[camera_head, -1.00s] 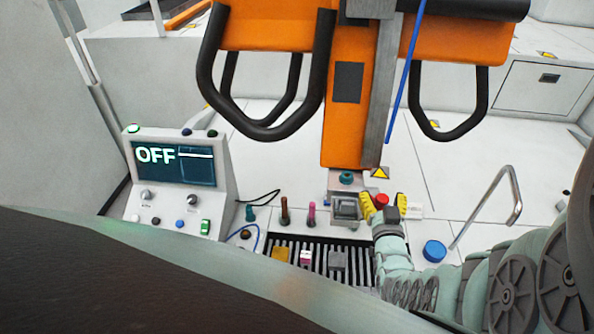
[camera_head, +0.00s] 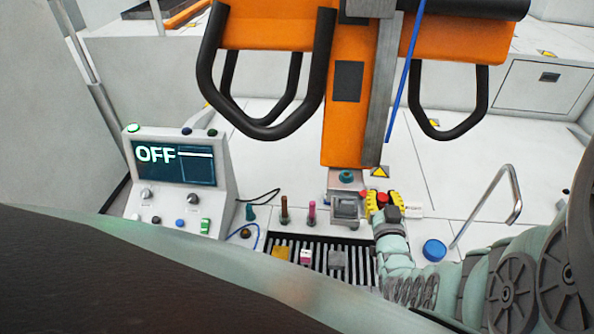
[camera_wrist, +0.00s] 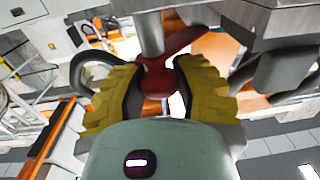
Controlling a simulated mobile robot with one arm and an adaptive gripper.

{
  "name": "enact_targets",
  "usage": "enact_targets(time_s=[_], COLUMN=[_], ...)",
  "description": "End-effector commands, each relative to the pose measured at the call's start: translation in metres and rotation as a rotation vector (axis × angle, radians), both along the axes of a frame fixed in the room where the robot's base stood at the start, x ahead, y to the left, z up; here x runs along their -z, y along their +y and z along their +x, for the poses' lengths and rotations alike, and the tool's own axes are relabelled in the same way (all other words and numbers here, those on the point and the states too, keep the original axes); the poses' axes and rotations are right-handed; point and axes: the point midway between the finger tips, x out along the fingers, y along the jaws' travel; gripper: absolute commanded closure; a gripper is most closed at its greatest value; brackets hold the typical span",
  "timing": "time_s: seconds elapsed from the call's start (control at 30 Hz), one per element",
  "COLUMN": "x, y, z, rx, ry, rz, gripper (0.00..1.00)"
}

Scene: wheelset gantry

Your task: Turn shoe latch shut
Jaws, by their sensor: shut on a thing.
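The shoe latch appears as a red handle with a rounded end (camera_wrist: 158,82) in the wrist view, running up and right beside a grey metal post. My gripper (camera_wrist: 155,88) has its yellow ridged fingers on either side of the red rounded end and is shut on it. In the head view my gripper (camera_head: 382,204) stands just right of a grey block fixture (camera_head: 345,208), below the orange column. Only a small bit of red shows there between the yellow fingers; the rest of the latch is hidden.
An orange gantry (camera_head: 348,120) with black loop handles hangs above. A control console (camera_head: 178,180) reading OFF stands at left. A slotted black rack (camera_head: 318,258) with small blocks lies in front. A blue button (camera_head: 434,250) and a metal rail (camera_head: 490,205) are at right.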

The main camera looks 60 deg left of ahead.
Motion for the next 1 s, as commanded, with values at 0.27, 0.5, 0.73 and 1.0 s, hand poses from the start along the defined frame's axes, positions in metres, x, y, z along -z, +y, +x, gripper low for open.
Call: enact_targets(time_s=[0.27, 0.5, 0.73, 1.0], x=[0.0021, 0.0042, 0.0042, 0.0034], y=[0.0007, 0.0018, 0.0022, 0.0017], z=[0.0011, 0.0019, 0.0014, 0.0006], rx=[-0.144, -0.344, -0.527, -0.679], ry=[-0.005, -0.006, -0.008, -0.006], rz=[-0.009, -0.006, -0.001, -0.001], gripper=[1.0, 1.0, 1.0, 1.0])
